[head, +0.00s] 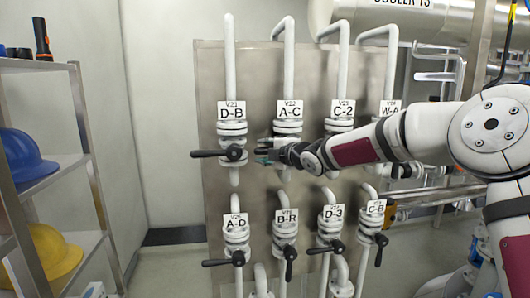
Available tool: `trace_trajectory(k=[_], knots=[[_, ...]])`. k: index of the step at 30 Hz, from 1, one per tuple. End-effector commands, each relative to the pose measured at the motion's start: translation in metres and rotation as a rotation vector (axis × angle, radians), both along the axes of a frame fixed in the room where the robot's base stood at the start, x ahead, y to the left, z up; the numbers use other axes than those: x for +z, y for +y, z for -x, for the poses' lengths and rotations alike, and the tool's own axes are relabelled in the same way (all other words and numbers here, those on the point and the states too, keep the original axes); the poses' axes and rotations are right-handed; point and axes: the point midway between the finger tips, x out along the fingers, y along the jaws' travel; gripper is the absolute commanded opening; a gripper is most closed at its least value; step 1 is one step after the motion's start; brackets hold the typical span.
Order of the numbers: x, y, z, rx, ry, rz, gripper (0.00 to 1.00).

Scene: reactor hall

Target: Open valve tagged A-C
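The valve tagged A-C (288,127) is in the upper row of the panel, second from the left, with its white tag (289,110) above the flanges. My gripper (264,151) is in front of this valve, reaching in from the right and pointing left. Its fingertips show above and below a short dark bar, which looks like the end of A-C's handle pointing left. The rest of that handle and its hub are hidden behind my gripper. I cannot tell whether the fingers touch the bar or are closed on it.
The valve D-B (232,128) is close on the left, its black handle pointing left. C-2 (342,110) and W-A (390,108) are to the right, partly covered by my arm. A lower row holds A-D, B-R, D-3 and C-B. Shelves with helmets (25,157) stand at the left.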

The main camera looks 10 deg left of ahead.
Motion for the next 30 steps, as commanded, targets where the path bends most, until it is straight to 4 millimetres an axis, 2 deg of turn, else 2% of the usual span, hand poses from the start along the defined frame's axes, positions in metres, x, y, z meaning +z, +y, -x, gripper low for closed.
trace_trajectory(k=[7, 12, 23, 30], knots=[[0.0, 0.0, 0.0, 0.0, 0.0, 0.0, 0.36], [0.0, 0.0, 0.0, 0.0, 0.0, 0.0, 0.0], [-0.002, 0.0, 0.0, 0.0, -0.005, 0.018, 0.0], [-0.014, -0.001, -0.002, 0.0, -0.035, 0.121, 0.0]])
